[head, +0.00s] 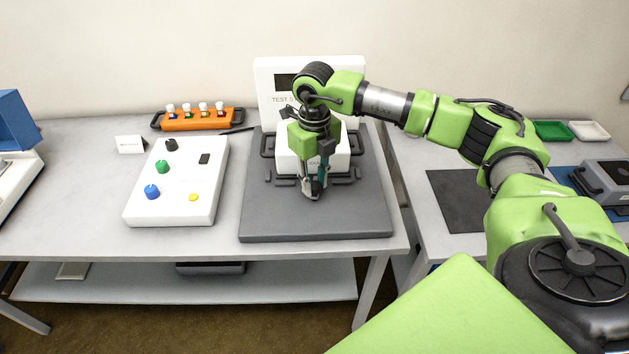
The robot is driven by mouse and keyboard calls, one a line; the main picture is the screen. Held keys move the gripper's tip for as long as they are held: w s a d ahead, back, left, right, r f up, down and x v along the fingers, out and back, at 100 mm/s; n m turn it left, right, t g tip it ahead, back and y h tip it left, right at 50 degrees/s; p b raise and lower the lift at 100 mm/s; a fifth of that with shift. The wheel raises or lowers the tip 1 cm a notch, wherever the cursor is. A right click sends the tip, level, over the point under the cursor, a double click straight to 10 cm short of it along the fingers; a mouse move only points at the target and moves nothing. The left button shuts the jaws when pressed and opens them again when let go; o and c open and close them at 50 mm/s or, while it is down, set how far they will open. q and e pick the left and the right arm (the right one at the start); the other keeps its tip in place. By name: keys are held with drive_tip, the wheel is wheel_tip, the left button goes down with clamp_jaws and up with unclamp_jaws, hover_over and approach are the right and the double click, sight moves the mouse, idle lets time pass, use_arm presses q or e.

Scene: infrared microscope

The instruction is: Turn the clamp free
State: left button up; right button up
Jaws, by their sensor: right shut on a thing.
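My right gripper (314,190) points down over the front of the white test fixture (288,164), which stands on a dark grey base plate (260,222). Its fingers are shut on a small dark part low at the fixture's front, which I take to be the clamp (316,187); the fingers hide most of it, so its turn angle cannot be told. Dark bars show to both sides of the fingers. A white panel with a dark display (264,82) and the letters "TEST" rises behind, partly covered by my arm. My left gripper is not in view.
Left of the base plate is a white control box (182,208) with black, green and blue knobs and a yellow button. An orange rack (195,124) with several capped vials stands behind it, beside a white label card (130,144). A dark mat (455,198) lies on the right table.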

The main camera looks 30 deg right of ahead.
drive_tip(key=m, duration=0.3)
drive_tip(key=shift+m, duration=0.4)
drive_tip(key=m, duration=0.8)
drive_tip(key=shift+m, duration=2)
drive_tip(key=o, duration=1.1)
drive_tip(key=shift+o, duration=0.2)
